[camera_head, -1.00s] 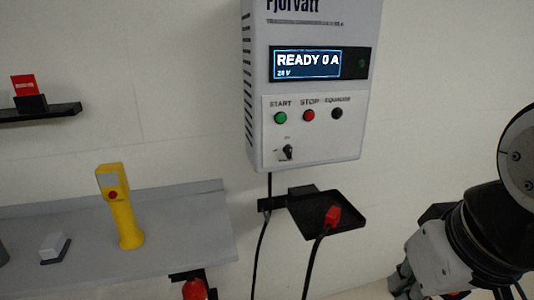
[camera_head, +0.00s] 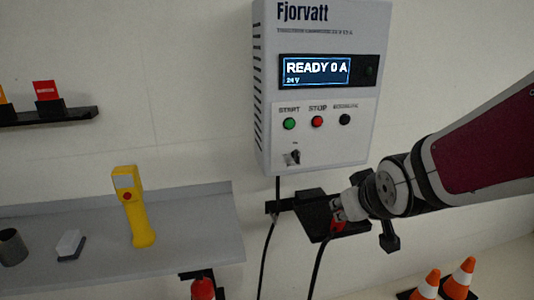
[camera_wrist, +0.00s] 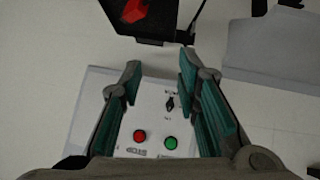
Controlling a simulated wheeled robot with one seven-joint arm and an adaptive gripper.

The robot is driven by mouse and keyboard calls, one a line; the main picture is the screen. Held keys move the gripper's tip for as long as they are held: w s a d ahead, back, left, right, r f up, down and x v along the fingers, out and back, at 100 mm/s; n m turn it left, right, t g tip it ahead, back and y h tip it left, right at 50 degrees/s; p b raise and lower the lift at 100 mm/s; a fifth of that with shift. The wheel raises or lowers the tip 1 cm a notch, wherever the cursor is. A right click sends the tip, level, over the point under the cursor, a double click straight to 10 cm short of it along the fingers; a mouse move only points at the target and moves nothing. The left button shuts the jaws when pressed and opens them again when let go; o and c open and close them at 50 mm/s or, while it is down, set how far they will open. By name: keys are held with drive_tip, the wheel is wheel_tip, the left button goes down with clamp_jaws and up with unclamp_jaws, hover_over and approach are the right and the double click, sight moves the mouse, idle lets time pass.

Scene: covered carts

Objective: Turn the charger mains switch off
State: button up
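The white charger (camera_head: 318,60) hangs on the wall, its display reading READY 0 A, 24 V. Its mains switch (camera_head: 292,157) is a small dark rotary knob low on the front panel, below the green and red buttons. The knob also shows in the wrist view (camera_wrist: 170,103), where the charger looks upside down. My gripper (camera_wrist: 160,72) is open and empty, with green-padded fingers either side of the switch in that picture. In the head view my gripper (camera_head: 343,203) is below and right of the switch, over the tray, apart from the charger.
A black tray (camera_head: 312,198) below the charger holds a red connector (camera_head: 337,215) with a black cable. A grey shelf (camera_head: 190,215) at left carries a yellow handheld device (camera_head: 133,205). Orange cones (camera_head: 460,275) stand at lower right.

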drive_tip(key=w+a+f+n+t+y+p, duration=0.1)
drive_tip(key=w+a+f+t+y, duration=0.15)
drive_tip(key=w, duration=0.45)
drive_tip(key=m+t+y+b, duration=0.1)
drive_tip(key=t+y+b, duration=0.1)
drive_tip(key=t+b, duration=0.3)
approach(299, 155)
drive_tip(key=shift+s+d+f+t+p, duration=0.15)
drive_tip(key=shift+s+t, duration=0.1)
drive_tip(key=shift+s, duration=0.2)
drive_tip(key=shift+s+a+f+t+p, duration=0.1)
drive_tip(key=shift+s+f+t+p, duration=0.1)
drive_tip(key=shift+s, duration=0.25)
drive_tip(key=shift+w+b, duration=0.15)
drive_tip(key=shift+b, duration=0.7)
drive_tip(key=b, duration=0.2)
drive_tip(key=shift+f+b, duration=0.1)
drive_tip(key=shift+b, duration=0.25)
drive_tip(key=x, duration=1.1)
drive_tip(key=shift+b, duration=0.35)
